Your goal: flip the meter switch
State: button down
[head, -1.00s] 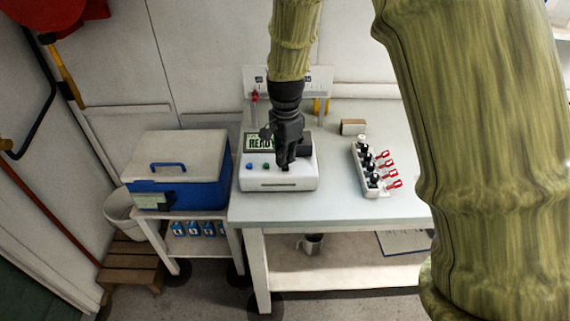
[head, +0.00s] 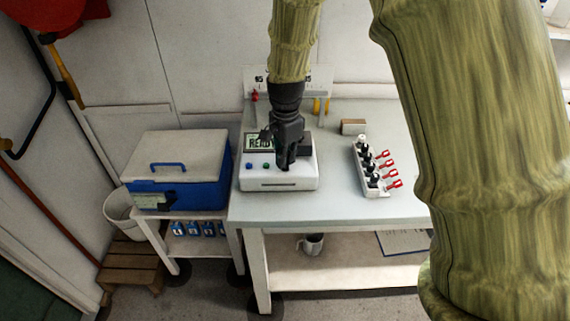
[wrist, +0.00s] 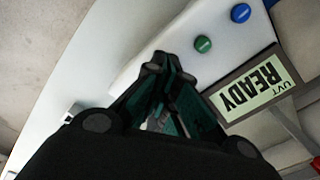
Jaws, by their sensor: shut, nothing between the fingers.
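The meter (head: 252,181) is a white box on the table, with a screen (head: 258,142) reading READY and a blue and a green button on its top. In the wrist view the screen (wrist: 252,90) reads "UVT READY", and the green button (wrist: 203,44) and blue button (wrist: 240,13) show beside it. My gripper (head: 284,168) points down at the right part of the meter's top, shut and empty. Its fingertips (wrist: 158,62) are at or just above the white surface; I cannot tell if they touch. No switch is visible; the gripper hides that part of the top.
A white rack (head: 366,172) with black items and red tags stands right of the meter. A small brown block (head: 353,127) lies behind. A blue cooler (head: 180,190) stands on a lower stand to the left. The table (head: 335,205) is clear between meter and rack.

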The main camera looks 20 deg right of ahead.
jog(key=shift+f, duration=0.95)
dwell(0.6)
jog(key=shift+s+r, duration=0.1)
jog(key=shift+r+p, duration=2.95)
jog(key=shift+r, duration=0.5)
jog(key=shift+a, duration=0.1)
